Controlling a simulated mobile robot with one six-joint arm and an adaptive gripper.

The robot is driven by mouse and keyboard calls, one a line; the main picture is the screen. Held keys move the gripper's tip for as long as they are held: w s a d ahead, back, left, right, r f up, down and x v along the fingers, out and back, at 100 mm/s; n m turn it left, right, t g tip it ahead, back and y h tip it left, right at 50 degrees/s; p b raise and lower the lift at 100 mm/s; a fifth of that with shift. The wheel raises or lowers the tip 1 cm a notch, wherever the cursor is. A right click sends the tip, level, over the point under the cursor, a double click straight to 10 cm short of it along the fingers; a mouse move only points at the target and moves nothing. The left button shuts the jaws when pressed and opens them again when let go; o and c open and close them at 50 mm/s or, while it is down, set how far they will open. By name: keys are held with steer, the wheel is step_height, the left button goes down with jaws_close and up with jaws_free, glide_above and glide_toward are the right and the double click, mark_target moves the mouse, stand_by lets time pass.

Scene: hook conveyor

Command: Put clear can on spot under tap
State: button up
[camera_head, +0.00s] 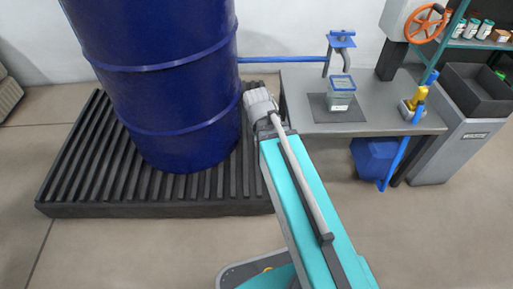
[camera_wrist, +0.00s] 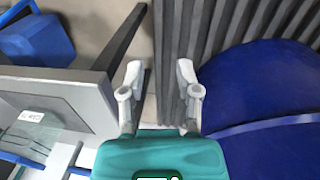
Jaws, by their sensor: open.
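The clear can (camera_head: 341,98), a see-through box-like container with a blue lid and white label, stands upright on the grey workbench, on a dark mat (camera_head: 318,104). The blue-handled tap (camera_head: 341,40) is just behind it, its grey spout close to the lid. The can also shows at the left of the wrist view (camera_wrist: 27,133). My gripper (camera_wrist: 158,78) is open and empty, between the bench edge and the blue drum, apart from the can. In the head view its fingers are hidden behind my arm.
A large blue drum (camera_head: 165,60) stands on a black slatted pallet (camera_head: 75,155) left of the bench (camera_head: 390,122). A yellow-and-blue valve (camera_head: 416,100) is at the bench's right. A blue bin (camera_head: 373,158) sits below. A blue pipe (camera_head: 285,59) runs behind.

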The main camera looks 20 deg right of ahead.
steer(key=s+a+n, duration=0.1)
steer(key=s+a+n+y, duration=0.1)
steer(key=a, duration=0.1)
steer(key=shift+a+f, duration=0.1)
